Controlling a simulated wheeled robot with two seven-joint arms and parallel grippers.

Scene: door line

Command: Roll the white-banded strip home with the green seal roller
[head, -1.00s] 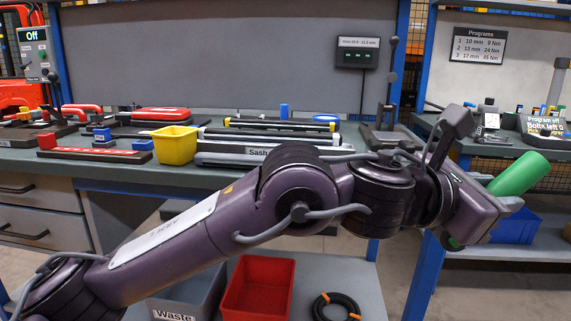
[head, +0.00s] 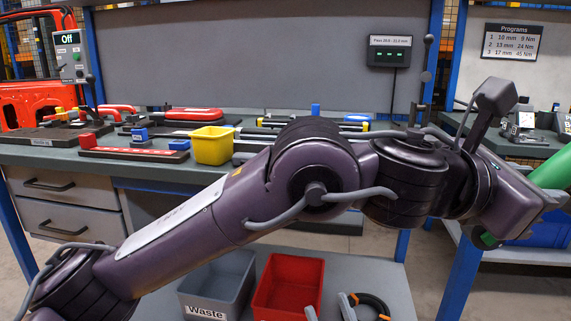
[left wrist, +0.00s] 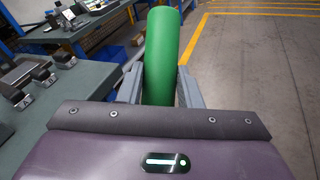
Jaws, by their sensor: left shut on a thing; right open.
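The green seal roller (head: 552,169) is at the right edge of the head view, partly cut off. My left gripper (head: 545,196) is shut on it, and the left wrist view shows the green cylinder (left wrist: 168,60) upright between both fingers. The roller is out over the aisle, well away from the strips. A long strip with yellow ends (head: 263,122) lies on the bench behind my left arm. The arm hides most of the strips, and I cannot make out a white band. My right gripper (head: 330,306) shows only as open, empty fingertips at the bottom edge.
A yellow bin (head: 213,146) stands at the bench front, beside a red rail (head: 130,154). A grey Waste bin (head: 217,285), a red bin (head: 288,287) and a black ring (head: 372,304) are on the lower shelf. The left wrist view shows open floor (left wrist: 250,70) at right.

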